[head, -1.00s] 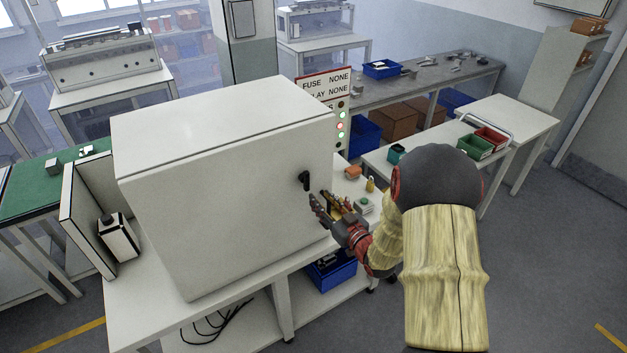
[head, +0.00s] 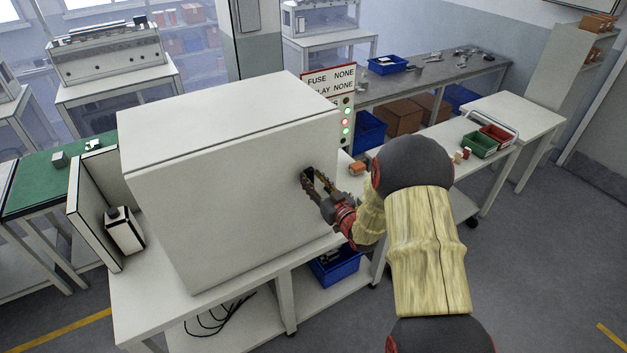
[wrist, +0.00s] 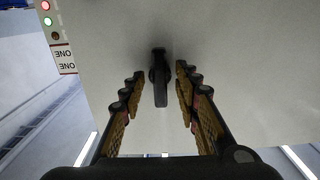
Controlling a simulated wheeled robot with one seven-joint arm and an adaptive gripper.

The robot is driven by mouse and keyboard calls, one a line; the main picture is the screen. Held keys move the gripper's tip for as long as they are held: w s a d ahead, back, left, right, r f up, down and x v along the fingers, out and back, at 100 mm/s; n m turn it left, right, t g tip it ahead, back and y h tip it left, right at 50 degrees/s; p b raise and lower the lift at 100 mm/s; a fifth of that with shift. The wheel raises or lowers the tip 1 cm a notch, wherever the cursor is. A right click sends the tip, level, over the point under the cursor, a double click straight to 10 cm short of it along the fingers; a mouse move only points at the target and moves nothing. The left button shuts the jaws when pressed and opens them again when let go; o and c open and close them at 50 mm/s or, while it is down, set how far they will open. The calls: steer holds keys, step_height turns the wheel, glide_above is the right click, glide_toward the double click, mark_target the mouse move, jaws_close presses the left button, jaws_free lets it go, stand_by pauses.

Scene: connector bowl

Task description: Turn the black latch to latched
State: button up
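The black latch (wrist: 160,78) is on the front of the closed white cabinet (head: 225,195), near the right edge of its door. In the wrist view the latch handle lies between my two fingers, with a gap on each side. My gripper (wrist: 159,92) is open around the latch and does not visibly touch it. In the head view my gripper (head: 314,180) is at the cabinet front and partly covers the latch (head: 307,175).
The cabinet stands on a white bench (head: 150,315). A sign panel with coloured lights (head: 331,85) stands behind its right side. A side table with a green bin (head: 479,144) and a red bin (head: 497,135) is at right. A blue bin (head: 337,266) sits below the bench.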

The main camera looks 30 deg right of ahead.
steer(key=shift+c, duration=0.9)
jaws_close()
steer(key=shift+m, duration=0.4)
steer(key=m+b, duration=0.1)
steer(key=m, duration=0.1)
steer(key=shift+m+b, duration=0.35)
steer(key=shift+m, duration=0.05)
steer(key=m, duration=0.3)
steer(key=shift+b, duration=0.4)
steer(key=m, duration=0.6)
steer(key=shift+d, duration=0.1)
steer(key=m, duration=0.5)
steer(key=shift+p, duration=0.3)
steer(key=shift+m, duration=0.3)
